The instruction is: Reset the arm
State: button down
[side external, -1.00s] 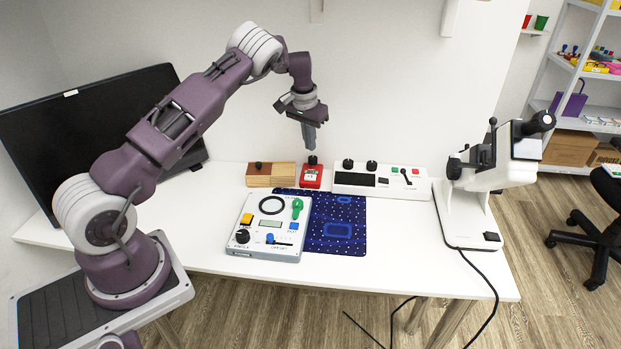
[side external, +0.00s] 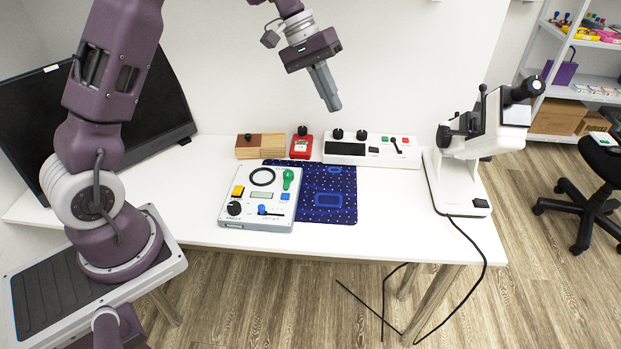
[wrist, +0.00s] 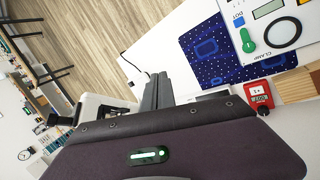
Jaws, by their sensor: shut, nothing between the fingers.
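My gripper (side external: 333,106) is shut and empty, raised well above the back of the white table (side external: 400,225) in the side view. Its shut fingers also show in the wrist view (wrist: 158,85). My arm rises from its base at the left, and its upper part runs out of the top of the side view. No object touches the gripper.
Below stand a control panel (side external: 250,211), a blue mat (side external: 335,214), a red device (side external: 301,146), a wooden block (side external: 270,147) and a white switch box (side external: 348,148). A microscope-like instrument (side external: 440,190) stands right, a black monitor (side external: 25,120) left. The air around the gripper is clear.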

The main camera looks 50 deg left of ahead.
jog(key=s+d+r+m, duration=0.1)
jog(key=s+d+r, duration=0.25)
jog(key=s, duration=0.25)
jog(key=s+d+r+m+y, duration=0.1)
jog(key=s+d+r, duration=0.1)
jog(key=s+r, duration=0.25)
jog(key=s+d+r+m, duration=0.1)
jog(key=s+d+r, duration=0.2)
jog(key=s, duration=0.4)
jog(key=s+a+f+m+t+y, duration=0.2)
jog(key=s+t+y, duration=0.1)
jog(key=s, duration=1)
jog(key=shift+s+f+t+y, duration=0.2)
jog(key=shift+t+y, duration=0.2)
jog(key=shift+y, duration=0.3)
